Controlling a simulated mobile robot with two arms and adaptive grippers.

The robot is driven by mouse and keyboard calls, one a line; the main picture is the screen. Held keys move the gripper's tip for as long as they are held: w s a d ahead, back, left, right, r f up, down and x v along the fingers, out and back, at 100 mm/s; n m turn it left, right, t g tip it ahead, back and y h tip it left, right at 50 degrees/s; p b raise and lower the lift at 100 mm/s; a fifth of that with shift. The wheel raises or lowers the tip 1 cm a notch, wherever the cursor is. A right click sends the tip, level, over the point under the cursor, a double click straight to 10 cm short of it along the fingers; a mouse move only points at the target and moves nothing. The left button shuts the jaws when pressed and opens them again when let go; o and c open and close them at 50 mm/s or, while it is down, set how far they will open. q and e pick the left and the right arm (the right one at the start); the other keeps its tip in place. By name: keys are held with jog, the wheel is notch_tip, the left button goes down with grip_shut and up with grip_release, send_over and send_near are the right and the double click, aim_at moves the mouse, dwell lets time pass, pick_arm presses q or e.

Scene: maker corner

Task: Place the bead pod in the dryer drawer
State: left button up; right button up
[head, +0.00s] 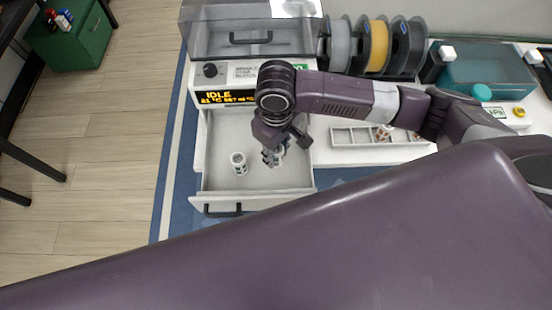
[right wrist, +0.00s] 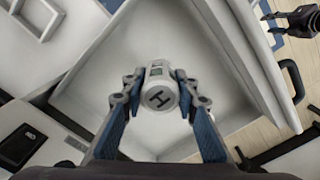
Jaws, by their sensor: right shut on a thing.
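My right gripper (head: 273,155) is over the open dryer drawer (head: 217,190), shut on a small white bead pod (head: 280,152). In the right wrist view the pod (right wrist: 158,97) shows its round end with a dark H, between the two blue-grey fingers of the right gripper (right wrist: 158,100). The drawer's pale inside (right wrist: 205,45) spreads below it. I cannot tell whether the pod touches the drawer floor. Another white pod (head: 239,163) stands upright in the drawer, left of the gripper. My left gripper (right wrist: 268,18) shows at the upper right of the right wrist view, its fingers apart and empty.
The dryer's display (head: 227,96) reads IDLE. A drawer handle (head: 222,210) is at the front. A compartment tray (head: 347,136) with some small items sits to the right. Filament spools (head: 375,46) and a teal bin (head: 485,72) stand behind. The drawer's left side is free beside the standing pod.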

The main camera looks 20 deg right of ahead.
aim_at(276, 162)
jog(key=shift+f, duration=2.25)
jog(key=o, duration=1.2)
jog(key=shift+f, duration=0.1)
jog(key=shift+c, duration=0.2)
notch_tip(276, 162, up, 12)
jog(key=shift+r+b, duration=0.15)
jog(key=shift+b, duration=0.2)
